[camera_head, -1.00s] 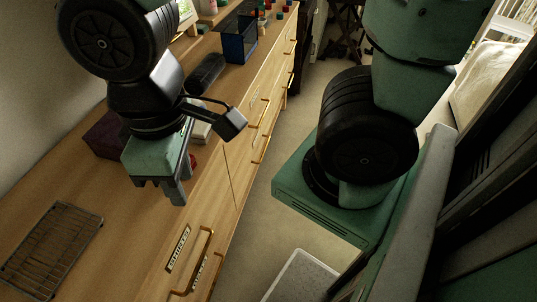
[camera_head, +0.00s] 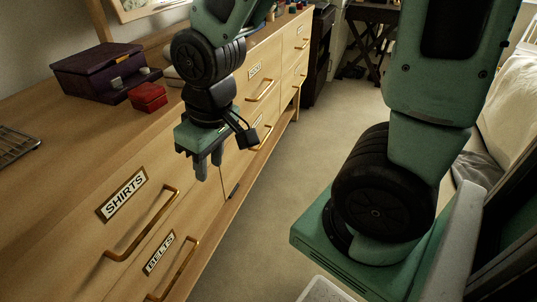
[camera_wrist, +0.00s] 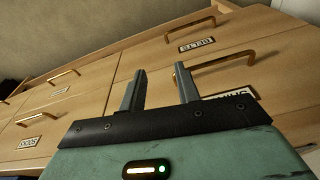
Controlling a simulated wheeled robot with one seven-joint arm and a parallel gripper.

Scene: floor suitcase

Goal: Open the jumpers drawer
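A light wooden dresser (camera_head: 75,190) has labelled drawers with brass handles. The near drawers read SHIRTS (camera_head: 122,194) and BELTS (camera_head: 159,253). No label legibly reads JUMPERS. In the wrist view, which sees the front upside down, a SOCKS label (camera_wrist: 28,143) is at lower left. A small unreadable label (camera_wrist: 60,91) is beyond it, beside a brass handle (camera_wrist: 64,74).
A purple box (camera_head: 95,75) and a small red box (camera_head: 148,97) stand on the dresser top, with a wire rack (camera_head: 15,148) at left. Carpeted floor (camera_head: 275,190) lies open along the dresser. A bed (camera_head: 500,100) is at far right.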

